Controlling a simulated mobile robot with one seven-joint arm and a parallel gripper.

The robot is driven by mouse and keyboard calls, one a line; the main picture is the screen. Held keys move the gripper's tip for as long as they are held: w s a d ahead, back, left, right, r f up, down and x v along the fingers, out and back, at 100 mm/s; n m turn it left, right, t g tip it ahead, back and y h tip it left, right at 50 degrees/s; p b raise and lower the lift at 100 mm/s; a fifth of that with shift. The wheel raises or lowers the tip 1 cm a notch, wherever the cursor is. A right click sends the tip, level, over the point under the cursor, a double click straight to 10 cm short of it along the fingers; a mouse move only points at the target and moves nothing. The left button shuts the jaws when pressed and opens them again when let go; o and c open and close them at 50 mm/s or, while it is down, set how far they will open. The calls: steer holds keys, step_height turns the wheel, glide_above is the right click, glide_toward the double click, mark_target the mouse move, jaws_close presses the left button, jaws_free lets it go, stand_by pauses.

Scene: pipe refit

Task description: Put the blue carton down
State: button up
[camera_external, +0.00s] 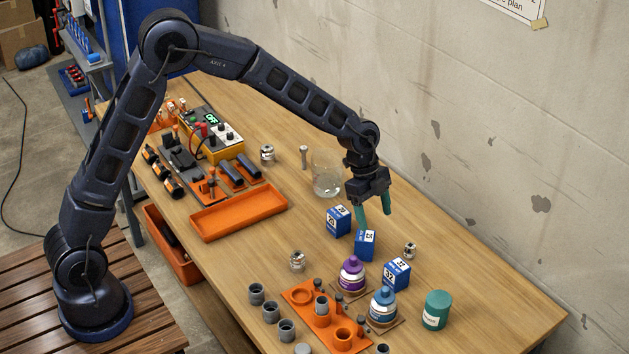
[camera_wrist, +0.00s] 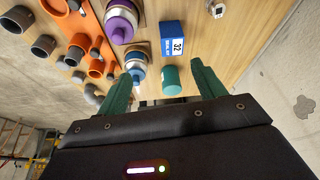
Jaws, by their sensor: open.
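Three blue cartons with white number labels stand on the wooden table in the external view: one left of my gripper (camera_external: 338,221), one just below it (camera_external: 365,245), and one nearer the front right (camera_external: 398,274). A blue carton labelled 32 also shows in the wrist view (camera_wrist: 171,38), beyond my fingertips. My gripper (camera_external: 374,220) has green fingers. They are spread apart with no carton between them, as the wrist view also shows (camera_wrist: 160,68). The left finger ends close above the middle carton; I cannot tell whether they touch.
A purple-capped bottle (camera_external: 351,275), a blue bottle (camera_external: 383,307) and a teal jar (camera_external: 436,310) stand near the cartons. A glass beaker (camera_external: 327,178) is behind left. An orange tray (camera_external: 239,212) and an orange fitting holder (camera_external: 318,318) lie left. The right table edge is clear.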

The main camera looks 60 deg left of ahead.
steer(key=s+a+r+n+t+y, duration=0.1)
steer(key=s+a+r+n, duration=0.4)
steer(key=s+r, duration=0.5)
steer(key=s+a+r+n+t+y, duration=0.1)
steer(key=s+a+r+n, duration=0.1)
steer(key=s+a+r, duration=0.65)
steer(key=s+a+r+n+t+y, duration=0.1)
steer(key=s+a+n, duration=0.3)
steer(key=s, duration=0.9)
steer(key=s+a+r+n+t, duration=0.1)
steer(key=s+a+n, duration=0.3)
steer(key=s, duration=1)
steer(key=shift+a+r+n+y, duration=0.15)
steer(key=shift+r+n+y, duration=0.25)
steer(key=shift+r+n, duration=0.3)
